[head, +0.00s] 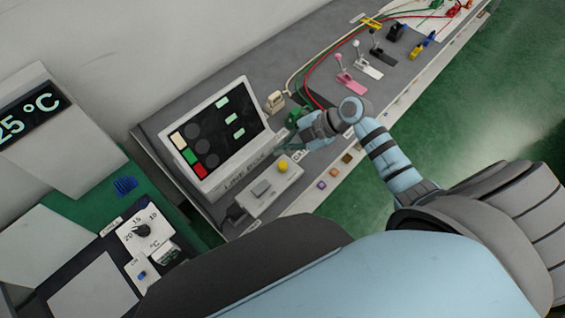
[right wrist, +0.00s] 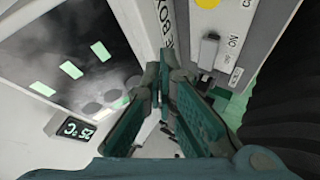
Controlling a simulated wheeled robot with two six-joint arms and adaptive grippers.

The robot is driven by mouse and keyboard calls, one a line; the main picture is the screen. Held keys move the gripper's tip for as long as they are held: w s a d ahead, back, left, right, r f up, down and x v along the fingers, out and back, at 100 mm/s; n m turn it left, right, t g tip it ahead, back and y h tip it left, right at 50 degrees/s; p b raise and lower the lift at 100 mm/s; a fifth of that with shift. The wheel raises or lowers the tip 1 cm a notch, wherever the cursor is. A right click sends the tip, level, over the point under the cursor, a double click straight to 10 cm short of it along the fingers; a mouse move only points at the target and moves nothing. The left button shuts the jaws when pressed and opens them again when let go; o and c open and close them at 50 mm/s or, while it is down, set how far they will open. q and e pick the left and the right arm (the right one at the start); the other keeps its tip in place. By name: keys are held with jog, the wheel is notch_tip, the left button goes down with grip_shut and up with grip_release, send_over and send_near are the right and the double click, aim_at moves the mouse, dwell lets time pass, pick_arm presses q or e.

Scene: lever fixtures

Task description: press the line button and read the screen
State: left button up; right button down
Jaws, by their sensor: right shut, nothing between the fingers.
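The screen (head: 222,132) stands tilted on the bench in a white case marked "LINE BOX". It shows cream, green and red blocks at its left, dark grey discs, and several pale green bars; no words are readable on it. In the right wrist view the screen (right wrist: 70,45) fills the upper left. A pale control box (head: 270,188) in front of it carries a yellow round button (head: 283,166) and a grey square pad (head: 261,188). My right gripper (head: 281,146) is shut and empty, between the screen and the yellow button. Its fingers (right wrist: 167,62) point toward the case edge.
Pink, white and black levers (head: 368,67) stand farther along the bench, with red and green cables behind. A green connector (head: 294,113) is close behind my right gripper. A dial panel (head: 146,232) and a °C display (head: 32,113) are at left. Green floor is right.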

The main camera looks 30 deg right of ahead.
jog(key=b, duration=0.4)
send_over(283, 167)
notch_tip(283, 167, down, 5)
jog(key=shift+f, duration=0.15)
jog(key=shift+w+d+f+b, duration=0.1)
jog(key=shift+f+b, duration=0.45)
jog(key=shift+f, duration=0.15)
dwell(0.4)
jog(key=shift+f, duration=0.35)
jog(key=shift+f+b, duration=0.4)
jog(key=shift+f, duration=0.25)
dwell(0.6)
jog(key=shift+r, duration=0.15)
jog(key=shift+r+p, duration=1)
jog(key=shift+p, duration=0.25)
